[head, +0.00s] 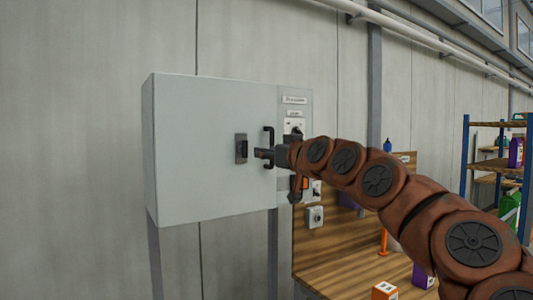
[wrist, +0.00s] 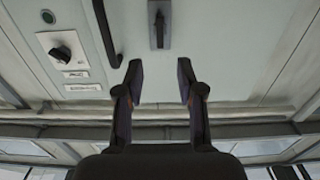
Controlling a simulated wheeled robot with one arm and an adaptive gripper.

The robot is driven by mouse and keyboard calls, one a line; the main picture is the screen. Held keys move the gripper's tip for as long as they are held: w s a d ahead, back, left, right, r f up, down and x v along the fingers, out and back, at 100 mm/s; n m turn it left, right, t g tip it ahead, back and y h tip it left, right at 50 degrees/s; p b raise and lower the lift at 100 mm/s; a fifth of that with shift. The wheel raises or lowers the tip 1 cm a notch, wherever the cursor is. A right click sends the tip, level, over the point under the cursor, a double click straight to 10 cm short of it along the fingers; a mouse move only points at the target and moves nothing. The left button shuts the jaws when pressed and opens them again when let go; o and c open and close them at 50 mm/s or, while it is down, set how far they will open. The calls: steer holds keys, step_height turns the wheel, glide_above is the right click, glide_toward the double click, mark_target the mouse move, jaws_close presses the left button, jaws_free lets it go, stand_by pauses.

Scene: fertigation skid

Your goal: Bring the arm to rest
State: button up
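My arm (head: 377,180) reaches from the lower right toward a pale grey cabinet on the wall. My gripper (head: 263,154) is in front of the cabinet front, near the black bar handle. In the wrist view, my gripper (wrist: 160,85) has its two fingers spread apart, with nothing between them. The cabinet front (head: 205,170) also fills the middle of the wrist view (wrist: 225,60). A dark latch (head: 241,149) and the bar handle (head: 269,136) sit on it. In the wrist view the latch (wrist: 158,28) and bar handle (wrist: 106,35) appear beyond the fingertips. Contact with the cabinet cannot be told.
A rotary knob (wrist: 62,53) and labels are beside the handle in the wrist view. A wooden bench (head: 335,275) with boxes (head: 384,290) stands below my arm. A shelf rack (head: 466,170) with jugs is at the right. The wall left of the cabinet is clear.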

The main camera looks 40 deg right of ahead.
stand_by(0.4)
steer(key=a+f+n+g+y, duration=0.1)
steer(key=a+f+g+y, duration=0.1)
steer(key=a+f, duration=0.35)
steer(key=a+f+n+g+y, duration=0.2)
steer(key=a, duration=0.7)
steer(key=s+a+f+g+p, duration=0.2)
steer(key=s+a+f+g, duration=0.45)
steer(key=a+f, duration=0.7)
steer(key=s+f+m+g+h, duration=0.1)
steer(key=s+f+g, duration=0.3)
steer(key=s+f, duration=0.7)
steer(key=s+f+m+g+h+p, duration=0.1)
steer(key=s+f+g, duration=0.4)
steer(key=s+f, duration=0.6)
steer(key=s, duration=0.7)
steer(key=shift+d+f, duration=0.3)
steer(key=shift+s, duration=0.15)
